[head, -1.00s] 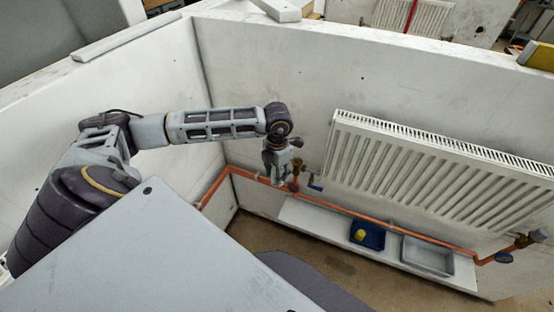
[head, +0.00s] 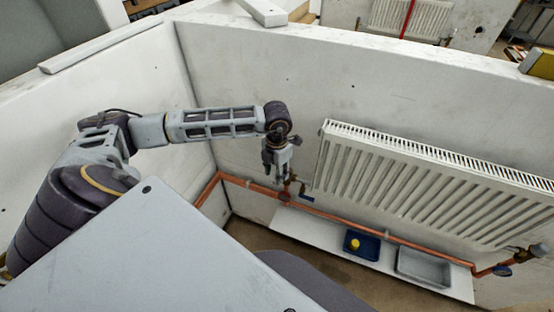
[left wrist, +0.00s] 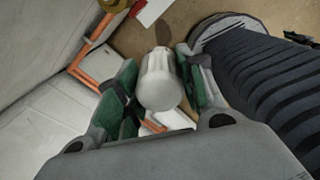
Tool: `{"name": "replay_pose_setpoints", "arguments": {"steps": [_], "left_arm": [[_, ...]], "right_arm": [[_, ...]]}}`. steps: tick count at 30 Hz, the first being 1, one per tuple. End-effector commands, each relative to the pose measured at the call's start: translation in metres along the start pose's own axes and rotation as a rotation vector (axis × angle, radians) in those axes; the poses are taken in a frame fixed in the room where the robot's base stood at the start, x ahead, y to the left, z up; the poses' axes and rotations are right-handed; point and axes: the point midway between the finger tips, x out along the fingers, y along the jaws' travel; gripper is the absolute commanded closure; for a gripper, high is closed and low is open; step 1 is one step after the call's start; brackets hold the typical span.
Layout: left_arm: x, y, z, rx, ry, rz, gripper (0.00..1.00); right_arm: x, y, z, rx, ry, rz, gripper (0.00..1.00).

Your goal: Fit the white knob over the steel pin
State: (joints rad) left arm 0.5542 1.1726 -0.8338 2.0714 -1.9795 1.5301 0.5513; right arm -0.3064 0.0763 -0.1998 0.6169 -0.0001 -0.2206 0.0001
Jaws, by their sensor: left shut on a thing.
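The white knob (left wrist: 160,82) is between the green-padded fingers of my left gripper (left wrist: 157,90) in the left wrist view, and the gripper is shut on it. In the head view my left gripper (head: 279,172) hangs pointing down near the left end of the radiator, by the copper pipe and a brass valve (head: 291,180). Part of a brass fitting (left wrist: 114,4) shows at the top of the left wrist view, apart from the knob. I cannot make out the steel pin in either view. My right gripper is not in view.
The white radiator (head: 420,185) hangs on the wall right of my gripper. A copper pipe (head: 340,221) runs below it. A white ledge (head: 300,232) carries a blue tray (head: 374,255) with a yellow object (head: 354,244), and a grey tray (head: 423,267).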

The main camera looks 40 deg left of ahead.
Motion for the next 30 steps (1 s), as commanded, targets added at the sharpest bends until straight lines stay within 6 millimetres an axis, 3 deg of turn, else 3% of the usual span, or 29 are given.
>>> {"name": "replay_pose_setpoints", "arguments": {"steps": [11, 30], "left_arm": [[0.001, 0.004, 0.009, -0.001, -0.002, 0.000, 0.88], [0.008, 0.020, 0.042, 0.000, -0.001, -0.001, 0.88]], "right_arm": [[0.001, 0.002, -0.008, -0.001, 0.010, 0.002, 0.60], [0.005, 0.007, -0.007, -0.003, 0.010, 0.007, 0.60]]}}
